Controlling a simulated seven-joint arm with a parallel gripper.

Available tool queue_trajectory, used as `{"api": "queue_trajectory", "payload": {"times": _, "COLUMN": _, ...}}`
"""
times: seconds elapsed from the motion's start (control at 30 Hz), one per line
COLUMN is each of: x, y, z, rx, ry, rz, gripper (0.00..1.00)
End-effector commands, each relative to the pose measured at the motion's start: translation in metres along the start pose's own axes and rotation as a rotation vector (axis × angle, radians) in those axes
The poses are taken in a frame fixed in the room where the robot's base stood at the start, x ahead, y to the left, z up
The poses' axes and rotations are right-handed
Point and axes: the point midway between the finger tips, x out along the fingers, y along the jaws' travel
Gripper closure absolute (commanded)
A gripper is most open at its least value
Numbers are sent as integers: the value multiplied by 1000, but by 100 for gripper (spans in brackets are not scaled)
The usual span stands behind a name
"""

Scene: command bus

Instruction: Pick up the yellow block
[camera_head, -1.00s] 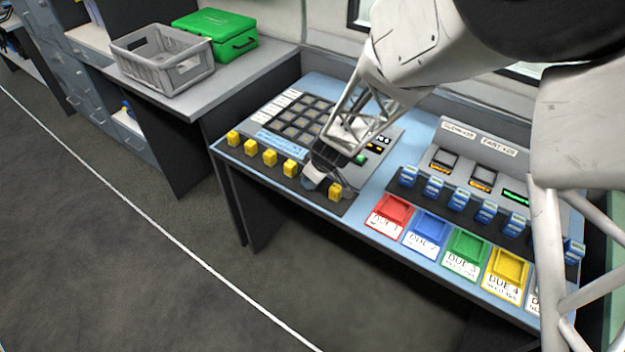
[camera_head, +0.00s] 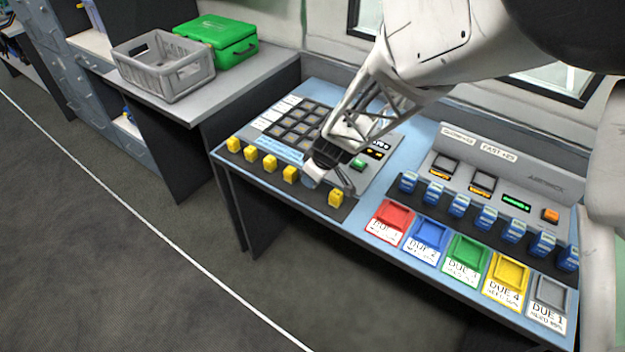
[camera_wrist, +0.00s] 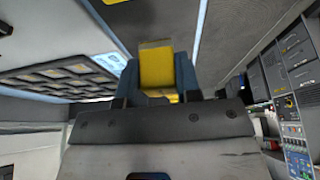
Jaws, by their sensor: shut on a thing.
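Several yellow blocks stand in a row along the front strip of the left panel, among them one at the far left (camera_head: 233,144) and one at the right end (camera_head: 336,196). My gripper (camera_head: 313,180) is over that row, between the right-end block and the one to its left (camera_head: 290,174). In the wrist view a yellow block (camera_wrist: 156,68) sits between the two blue-grey fingers of my gripper (camera_wrist: 158,78), which are shut on it. In the head view the gripper hides this held block.
A keypad panel (camera_head: 268,142) lies behind the row. To the right are coloured trays, such as the red one (camera_head: 391,218), and several blue blocks (camera_head: 460,205) on a second panel. A grey crate (camera_head: 165,72) and green case (camera_head: 222,42) stand at the back left.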

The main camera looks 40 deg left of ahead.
Motion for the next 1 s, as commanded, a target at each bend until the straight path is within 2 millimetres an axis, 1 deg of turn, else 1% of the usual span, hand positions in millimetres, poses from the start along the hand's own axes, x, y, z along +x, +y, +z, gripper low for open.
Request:
{"api": "queue_trajectory", "payload": {"times": 0.7, "x": -34, "y": -61, "z": 62, "rx": 1, "ry": -1, "rz": -1, "gripper": 92}}
{"api": "queue_trajectory", "payload": {"times": 1.0, "x": -47, "y": -84, "z": 85, "rx": 2, "ry": -1, "rz": -1, "gripper": 92}}
